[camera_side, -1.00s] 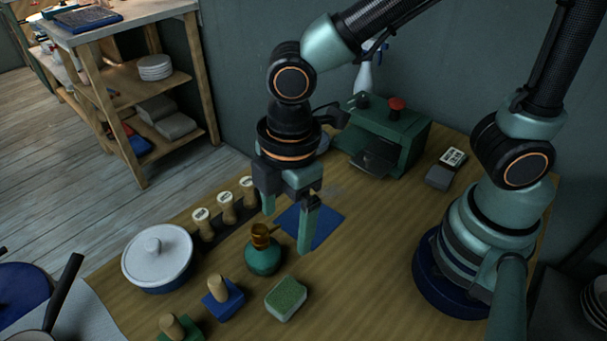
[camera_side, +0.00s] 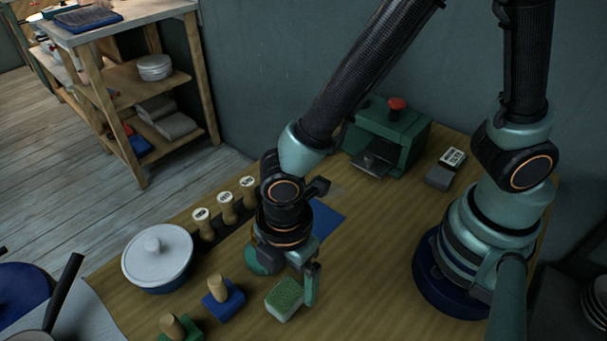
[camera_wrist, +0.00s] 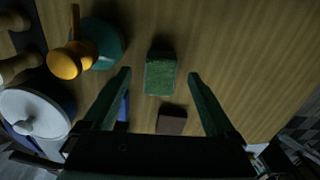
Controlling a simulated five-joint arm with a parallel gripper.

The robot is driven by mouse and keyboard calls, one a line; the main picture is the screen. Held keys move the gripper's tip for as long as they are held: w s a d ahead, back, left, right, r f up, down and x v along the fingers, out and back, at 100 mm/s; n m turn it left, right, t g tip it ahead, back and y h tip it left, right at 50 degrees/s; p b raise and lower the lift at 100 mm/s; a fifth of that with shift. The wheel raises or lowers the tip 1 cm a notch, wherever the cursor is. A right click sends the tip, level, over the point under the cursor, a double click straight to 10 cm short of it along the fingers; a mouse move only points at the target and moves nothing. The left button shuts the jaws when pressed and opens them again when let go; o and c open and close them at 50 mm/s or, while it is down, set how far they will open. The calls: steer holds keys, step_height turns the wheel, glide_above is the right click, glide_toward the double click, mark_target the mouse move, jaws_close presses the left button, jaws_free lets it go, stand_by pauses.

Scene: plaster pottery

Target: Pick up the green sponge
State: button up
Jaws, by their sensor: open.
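The green sponge (camera_side: 285,298) lies flat on the wooden table near its front edge in the side view. In the wrist view the sponge (camera_wrist: 160,76) sits between my two fingertips, with a gap on each side. My gripper (camera_wrist: 159,75) is open and empty, pointing down over the sponge. In the side view my gripper (camera_side: 294,284) is low, with one finger just right of the sponge; the other finger is hidden behind my wrist. The exact height of the fingertips above the table cannot be told.
A blue block with a wooden handle (camera_side: 222,298) and a white-lidded pot (camera_side: 158,258) are further left. A brown block (camera_wrist: 171,119) lies near the sponge. Table right of the sponge is clear.

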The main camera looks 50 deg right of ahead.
mark_target(289, 289)
steer(key=shift+a+f, duration=0.15)
steer(key=shift+f, duration=1.95)
steer(key=c, duration=1.4)
